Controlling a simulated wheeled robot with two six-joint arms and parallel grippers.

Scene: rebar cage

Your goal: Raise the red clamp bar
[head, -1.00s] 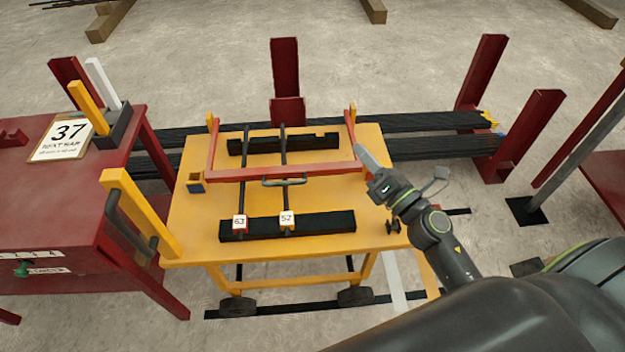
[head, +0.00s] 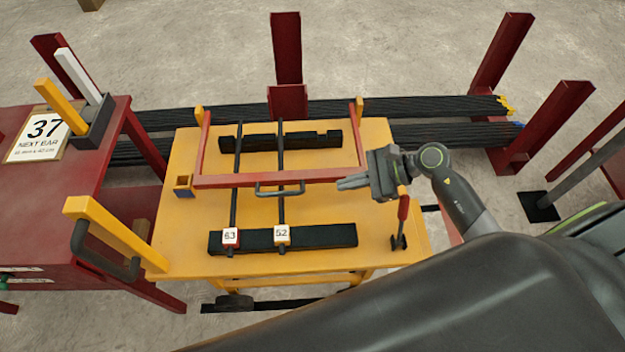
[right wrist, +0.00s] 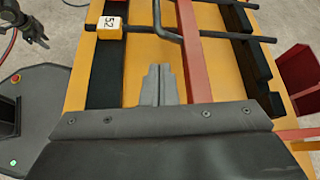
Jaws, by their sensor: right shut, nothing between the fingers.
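The red clamp bar (head: 235,181) lies across the yellow table over two black rods, low and roughly level, with side arms running back to posts. A dark looped handle (head: 280,190) is on its front side. My right gripper (head: 340,184) is shut and empty, its fingertips pointing left near the bar's right end. In the right wrist view the shut fingers (right wrist: 157,82) are beside the red bar (right wrist: 190,50), with the handle (right wrist: 162,22) ahead; I see no grip on either. A dark gripper, apparently my left one (right wrist: 32,28), shows at the upper left edge, jaws unclear.
The rods, tagged 63 (head: 231,236) and 52 (head: 282,234), rest on black notched supports (head: 330,236). A red-handled toggle (head: 403,208) stands by my right gripper. A red table (head: 60,190) is at left. Rebar bundles (head: 430,108) lie behind.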

